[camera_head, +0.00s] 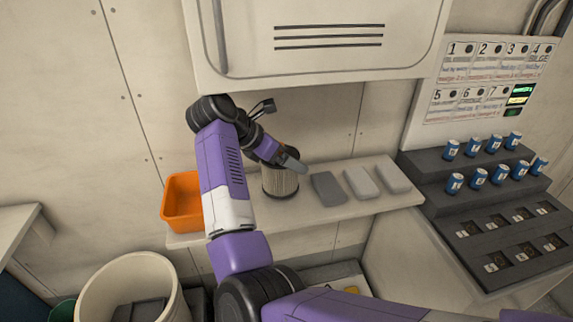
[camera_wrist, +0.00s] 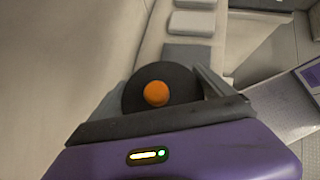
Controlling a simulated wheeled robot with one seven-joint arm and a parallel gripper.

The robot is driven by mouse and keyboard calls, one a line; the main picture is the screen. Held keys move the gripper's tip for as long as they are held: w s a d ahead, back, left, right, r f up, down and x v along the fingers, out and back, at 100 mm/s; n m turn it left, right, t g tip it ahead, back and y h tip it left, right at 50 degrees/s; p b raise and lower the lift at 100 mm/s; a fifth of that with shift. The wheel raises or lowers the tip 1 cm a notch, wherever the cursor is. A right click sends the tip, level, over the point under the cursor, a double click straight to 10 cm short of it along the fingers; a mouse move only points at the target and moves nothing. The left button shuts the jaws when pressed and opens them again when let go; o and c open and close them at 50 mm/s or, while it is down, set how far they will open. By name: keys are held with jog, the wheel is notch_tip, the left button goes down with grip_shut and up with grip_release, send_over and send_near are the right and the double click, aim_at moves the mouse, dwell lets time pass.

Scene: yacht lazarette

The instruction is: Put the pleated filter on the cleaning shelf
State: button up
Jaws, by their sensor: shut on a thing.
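The pleated filter (camera_head: 281,184) is a pale cylinder with vertical pleats, upright at the shelf, between an orange bin and a dark grey block. My gripper (camera_head: 286,164) is shut on it from above. In the wrist view the filter's dark round top (camera_wrist: 128,95) with an orange centre knob sits between the fingers of my gripper (camera_wrist: 163,92). The shelf (camera_head: 305,209) is a narrow pale ledge on the wall below a white cabinet. I cannot tell whether the filter's base touches the shelf. The gripper hides part of the filter's top in the head view.
An orange bin (camera_head: 183,204) stands at the shelf's left end. A dark grey block (camera_head: 328,188) and two lighter blocks (camera_head: 360,182) (camera_head: 392,174) lie to the right. A white cabinet (camera_head: 320,50) overhangs the shelf. A stepped rack (camera_head: 427,186) with several blue cans is at right.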

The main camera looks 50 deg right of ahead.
notch_tip(320, 180, down, 3)
jog(key=shift+r+p, duration=0.1)
jog(key=shift+p, duration=0.5)
jog(key=shift+f, duration=0.35)
jog(key=o, duration=1.2)
jog(key=shift+b, duration=0.3)
jog(key=shift+r, duration=0.1)
jog(key=shift+r, duration=0.15)
jog(key=b+v, duration=0.1)
jog(key=v, duration=0.3)
jog(key=shift+w+a+r, duration=0.1)
jog(key=shift+a, duration=0.25)
jog(key=w+a+b, duration=0.2)
jog(key=a+b, duration=0.1)
jog(key=a, duration=0.8)
jog(key=shift+a, duration=0.35)
jog(key=shift+w+r, duration=0.1)
jog(key=shift+r, duration=0.05)
